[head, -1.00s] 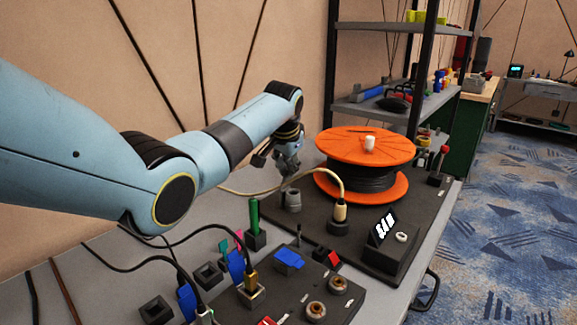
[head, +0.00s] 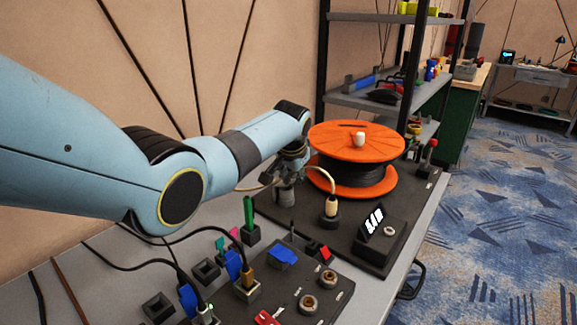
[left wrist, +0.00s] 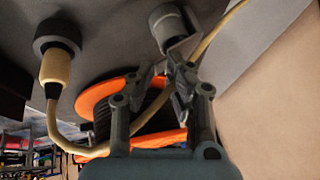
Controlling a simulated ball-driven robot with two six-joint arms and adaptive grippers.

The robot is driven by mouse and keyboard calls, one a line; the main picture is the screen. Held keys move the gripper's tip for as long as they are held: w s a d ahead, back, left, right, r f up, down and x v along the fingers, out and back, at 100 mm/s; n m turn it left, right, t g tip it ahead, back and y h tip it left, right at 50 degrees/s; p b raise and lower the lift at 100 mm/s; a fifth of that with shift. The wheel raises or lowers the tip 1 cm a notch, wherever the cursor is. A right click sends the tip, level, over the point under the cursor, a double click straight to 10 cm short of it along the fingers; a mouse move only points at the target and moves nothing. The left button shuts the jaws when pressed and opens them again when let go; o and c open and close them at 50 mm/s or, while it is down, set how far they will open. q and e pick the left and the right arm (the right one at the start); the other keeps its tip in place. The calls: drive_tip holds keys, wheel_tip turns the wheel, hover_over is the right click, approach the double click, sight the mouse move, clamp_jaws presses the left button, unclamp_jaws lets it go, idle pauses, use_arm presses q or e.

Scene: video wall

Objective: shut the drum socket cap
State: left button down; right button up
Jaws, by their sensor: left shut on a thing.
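The drum socket (head: 285,196) is a short grey cylinder on the dark board, left of the orange cable drum (head: 352,142). It also shows at the top of the left wrist view (left wrist: 168,27). Its grey cap (left wrist: 183,46) stands out from the socket's rim, open and tilted. My left gripper (head: 281,178) is just above the socket. In the left wrist view my left gripper (left wrist: 168,72) has its fingertips at the cap's outer end, shut on it; the exact contact is partly hidden. My right gripper is in neither view.
A cream plug (head: 331,205) with a curved cable stands right of the socket, and the cable passes close by the gripper. A display box (head: 381,236) is at the front right. Several plugs and sockets crowd the nearer board. A shelf (head: 385,92) stands behind the drum.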

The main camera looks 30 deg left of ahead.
use_arm(q)
drive_tip(key=c, duration=2)
unclamp_jaws()
drive_tip(key=shift+d+f, duration=0.2)
drive_tip(key=shift+d, duration=0.1)
drive_tip(key=o, duration=0.5)
drive_tip(key=shift+a, duration=0.15)
drive_tip(key=shift+c, duration=0.2)
drive_tip(key=v, duration=1.2)
